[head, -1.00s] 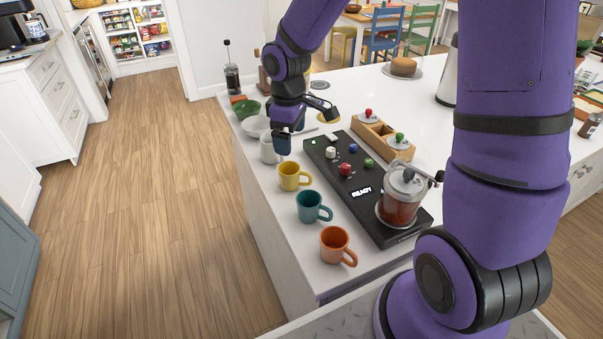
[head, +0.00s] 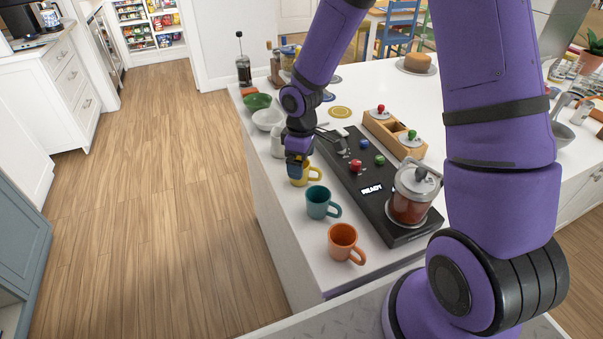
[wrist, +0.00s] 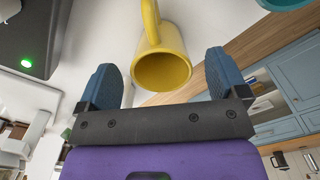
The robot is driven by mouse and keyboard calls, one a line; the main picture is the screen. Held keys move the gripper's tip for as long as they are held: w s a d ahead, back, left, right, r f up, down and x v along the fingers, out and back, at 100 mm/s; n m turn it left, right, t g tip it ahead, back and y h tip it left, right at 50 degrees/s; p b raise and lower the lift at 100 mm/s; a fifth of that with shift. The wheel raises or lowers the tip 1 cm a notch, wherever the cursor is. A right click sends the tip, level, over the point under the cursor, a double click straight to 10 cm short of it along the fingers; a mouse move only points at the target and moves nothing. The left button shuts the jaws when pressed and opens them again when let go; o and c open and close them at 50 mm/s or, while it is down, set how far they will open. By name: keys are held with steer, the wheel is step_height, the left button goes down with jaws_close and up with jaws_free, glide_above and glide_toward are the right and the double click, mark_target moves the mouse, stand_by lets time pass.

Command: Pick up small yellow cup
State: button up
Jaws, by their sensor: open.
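The small yellow cup (head: 306,176) stands on the white counter in the head view, partly hidden behind my gripper (head: 297,166). In the wrist view the yellow cup (wrist: 163,62) lies ahead of my gripper (wrist: 163,85), with its opening toward me and its handle at the top. The blue fingers are spread apart, one on each side of the cup's rim. A gap shows between the cup and each finger, and nothing is held.
A teal cup (head: 319,203) and an orange cup (head: 342,240) stand nearer on the counter. White bowls (head: 268,119) are behind. The counter edge is close on the left.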

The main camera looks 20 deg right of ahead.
steer(key=shift+f, duration=1.55)
steer(key=c, duration=1)
steer(key=shift+r, duration=0.1)
step_height(320, 180, up, 10)
